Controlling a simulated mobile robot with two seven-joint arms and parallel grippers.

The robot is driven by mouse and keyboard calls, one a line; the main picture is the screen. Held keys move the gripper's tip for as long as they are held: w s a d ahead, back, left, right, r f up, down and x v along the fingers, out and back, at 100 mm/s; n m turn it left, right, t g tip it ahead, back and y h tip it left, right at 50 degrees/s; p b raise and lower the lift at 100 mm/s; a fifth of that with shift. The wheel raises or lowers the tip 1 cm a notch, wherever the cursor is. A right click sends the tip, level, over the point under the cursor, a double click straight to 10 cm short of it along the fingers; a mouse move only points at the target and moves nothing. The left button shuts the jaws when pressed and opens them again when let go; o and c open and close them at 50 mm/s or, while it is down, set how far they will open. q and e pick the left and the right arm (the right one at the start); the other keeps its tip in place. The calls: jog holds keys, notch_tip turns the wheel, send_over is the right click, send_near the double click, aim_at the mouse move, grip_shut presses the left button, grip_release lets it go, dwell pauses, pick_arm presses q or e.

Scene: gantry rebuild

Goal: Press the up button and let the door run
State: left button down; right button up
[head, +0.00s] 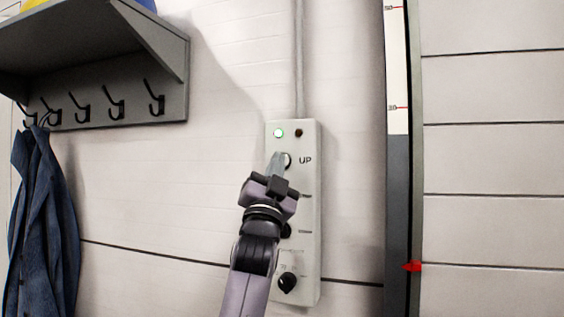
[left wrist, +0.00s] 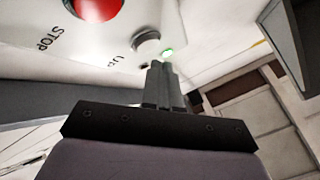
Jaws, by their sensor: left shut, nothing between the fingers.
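The pale control box (head: 309,222) is on the wall, with an UP label beside its top button (head: 288,160). A green lamp (head: 278,133) glows above that button, beside a dark lamp (head: 298,133). My left gripper (head: 277,158) is shut and empty, its tips over the left part of the up button. In the left wrist view the pale up button (left wrist: 147,43) sits just beyond the fingertips (left wrist: 160,68); I cannot tell whether they touch. The slatted door (head: 490,160) is on the right, with a red pointer (head: 412,266) low at its edge. My right gripper is not in view.
A red STOP button (left wrist: 97,8) is near the up button. A black knob (head: 287,283) is low on the box. A shelf with hooks (head: 100,62) and a blue coat (head: 42,225) are left. A marked strip (head: 397,65) runs beside the door.

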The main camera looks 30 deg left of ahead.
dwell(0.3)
pick_arm(q)
jog(key=shift+w+a, duration=0.1)
jog(key=shift+w, duration=0.3)
